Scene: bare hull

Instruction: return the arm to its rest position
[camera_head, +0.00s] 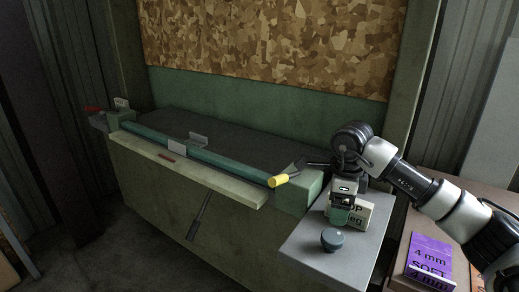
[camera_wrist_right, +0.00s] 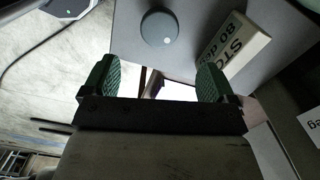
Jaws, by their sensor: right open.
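My right arm (camera_head: 415,185) comes in from the right side of the head view. My right gripper (camera_head: 340,214) hangs over the small grey side table, pointing down, with a cream block behind it. In the right wrist view the gripper (camera_wrist_right: 160,80) has its two green-padded fingers wide apart, with nothing between them. My left arm and left gripper are not in view.
A dark round knob (camera_head: 332,240) stands on the grey side table (camera_head: 312,262), close to the gripper. The lettered cream block (camera_head: 381,214) is beside it. Purple boxes (camera_head: 430,256) lie at the right.

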